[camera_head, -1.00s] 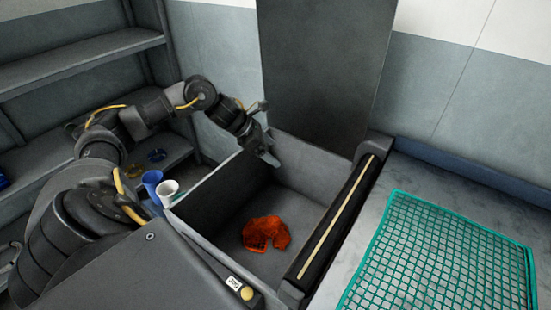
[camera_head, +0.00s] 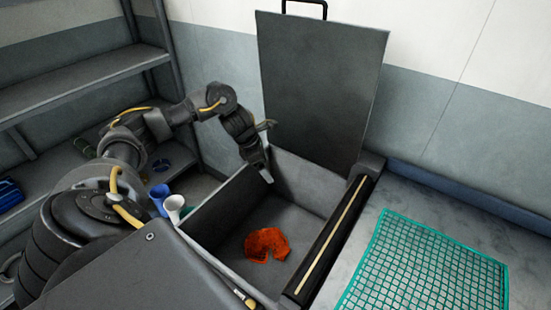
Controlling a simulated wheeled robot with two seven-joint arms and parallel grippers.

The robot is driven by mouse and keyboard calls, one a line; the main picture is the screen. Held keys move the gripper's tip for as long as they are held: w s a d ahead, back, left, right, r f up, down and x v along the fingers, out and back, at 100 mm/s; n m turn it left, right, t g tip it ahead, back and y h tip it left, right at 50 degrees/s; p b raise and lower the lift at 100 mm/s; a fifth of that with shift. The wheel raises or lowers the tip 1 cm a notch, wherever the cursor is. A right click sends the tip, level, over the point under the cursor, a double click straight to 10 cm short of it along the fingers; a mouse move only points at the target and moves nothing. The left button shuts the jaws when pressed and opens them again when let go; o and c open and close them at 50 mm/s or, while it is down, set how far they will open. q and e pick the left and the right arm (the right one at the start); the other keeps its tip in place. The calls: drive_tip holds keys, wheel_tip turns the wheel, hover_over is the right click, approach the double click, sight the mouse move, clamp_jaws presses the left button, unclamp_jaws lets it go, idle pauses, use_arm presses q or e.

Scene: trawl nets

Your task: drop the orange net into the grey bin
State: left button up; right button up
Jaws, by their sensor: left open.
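The orange net (camera_head: 267,244) lies crumpled on the floor of the grey bin (camera_head: 310,182). The bin's lid (camera_head: 322,90) stands upright at the back, with a black handle on its top edge. My left gripper (camera_head: 269,150) is open and empty. It is over the bin's back left corner, well apart from the net. My right gripper is not in view.
A green net (camera_head: 425,265) lies flat on the grey worktop (camera_head: 372,235) to the right. A blue cup (camera_head: 160,197) and a white cup (camera_head: 175,207) stand left of the bin. Grey shelves (camera_head: 80,62) with a blue case (camera_head: 9,194) are at the left.

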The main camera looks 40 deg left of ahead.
use_arm(q)
drive_tip(key=shift+s+a+r+g+y+p, duration=0.15)
drive_tip(key=shift+r+g+p, duration=0.1)
drive_tip(key=shift+r+p, duration=0.3)
drive_tip(key=shift+s+r+g+y+p, duration=0.15)
drive_tip(key=shift+r+g+p, duration=0.15)
drive_tip(key=shift+p, duration=0.4)
drive_tip(key=shift+f, duration=0.1)
drive_tip(key=p+v, duration=0.1)
drive_tip(key=v, duration=1)
drive_tip(key=shift+p, duration=0.35)
drive_tip(key=shift+f, duration=0.1)
